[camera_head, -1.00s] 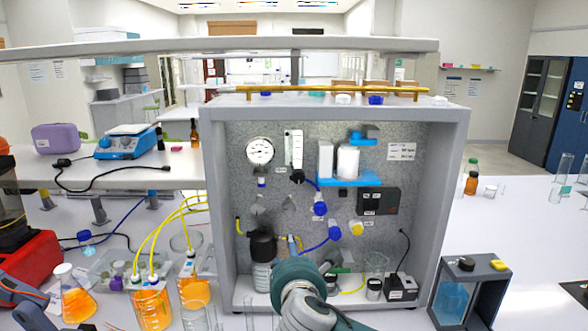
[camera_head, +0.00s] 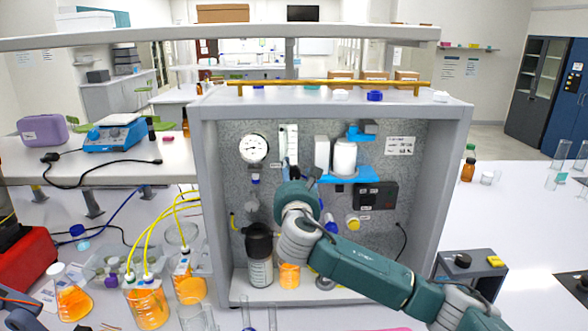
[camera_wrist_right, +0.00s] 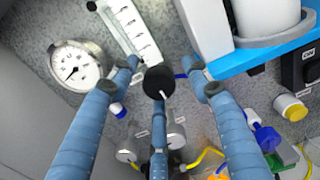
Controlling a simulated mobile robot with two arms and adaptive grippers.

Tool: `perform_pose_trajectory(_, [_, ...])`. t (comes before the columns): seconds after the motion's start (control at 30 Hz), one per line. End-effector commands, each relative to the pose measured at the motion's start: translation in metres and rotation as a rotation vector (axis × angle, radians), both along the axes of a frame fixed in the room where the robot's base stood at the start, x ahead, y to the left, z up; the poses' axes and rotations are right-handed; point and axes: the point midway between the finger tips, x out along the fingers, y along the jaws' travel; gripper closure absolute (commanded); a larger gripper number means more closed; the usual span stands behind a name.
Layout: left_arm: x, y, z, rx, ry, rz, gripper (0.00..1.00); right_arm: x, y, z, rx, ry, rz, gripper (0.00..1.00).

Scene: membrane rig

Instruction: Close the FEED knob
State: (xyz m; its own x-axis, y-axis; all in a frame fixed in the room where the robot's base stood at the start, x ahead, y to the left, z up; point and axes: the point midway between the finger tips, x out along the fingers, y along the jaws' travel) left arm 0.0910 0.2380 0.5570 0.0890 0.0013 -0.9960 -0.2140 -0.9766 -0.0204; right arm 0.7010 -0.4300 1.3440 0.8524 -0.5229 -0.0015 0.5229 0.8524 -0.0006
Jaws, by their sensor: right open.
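A round black knob (camera_wrist_right: 158,81) with a white pointer line sits on the rig's back panel, just below the flow meter (camera_wrist_right: 130,28). I cannot read a FEED label on it. My right gripper (camera_wrist_right: 164,74) is open, its three blue fingers spread around the knob, with a visible gap on the left and right sides. In the head view my right gripper (camera_head: 298,176) reaches up in front of the panel below the flow meter (camera_head: 289,143) and hides the knob.
A pressure gauge (camera_wrist_right: 76,66) is left of the knob, and a blue bracket (camera_wrist_right: 262,52) holding a white canister is to the right. Grey knobs (camera_wrist_right: 176,136) and a yellow knob (camera_wrist_right: 290,107) are lower. Flasks of orange liquid (camera_head: 146,304) stand left of the rig.

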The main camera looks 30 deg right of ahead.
Motion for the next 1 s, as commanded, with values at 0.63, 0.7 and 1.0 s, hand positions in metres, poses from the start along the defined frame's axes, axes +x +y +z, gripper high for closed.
perform_pose_trajectory(0.63, [-0.003,-0.005,0.002,-0.005,0.004,0.003,1.00,0.006,-0.003,-0.001,0.001,0.000,0.000,0.98])
perform_pose_trajectory(0.7, [-0.003,-0.004,0.002,-0.004,0.004,0.002,1.00,0.006,-0.003,-0.001,0.001,0.000,0.000,0.98])
perform_pose_trajectory(1.0, [-0.002,-0.002,0.000,-0.003,0.003,0.001,1.00,0.006,-0.003,-0.002,0.056,-0.032,0.001,0.98])
